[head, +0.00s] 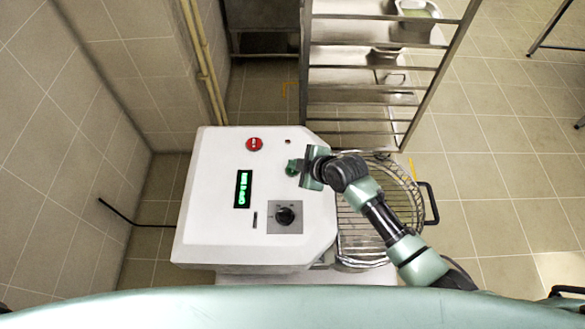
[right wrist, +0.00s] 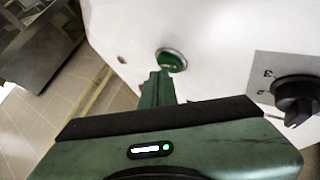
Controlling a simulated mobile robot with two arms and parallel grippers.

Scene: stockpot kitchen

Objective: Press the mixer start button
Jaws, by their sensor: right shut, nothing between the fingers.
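The white mixer (head: 215,225) stands left of centre in the head view. Its round green start button (right wrist: 172,60) shows in the right wrist view, set in a light ring on the white top. My right gripper (head: 293,168) is over the right part of the mixer top, shut and empty. Its fingertips also show in the right wrist view (right wrist: 161,76), right at the near edge of the green button and partly covering it. I cannot tell whether they touch it. In the head view the button is hard to tell apart from the green fingers. My left gripper is not in view.
A red button (head: 254,144), a green display (head: 243,189) and a black knob (head: 285,216) are on the mixer top. A wire bowl guard (head: 405,180) sits to its right under my right arm. A metal rack (head: 385,42) stands behind. Tiled walls are at left.

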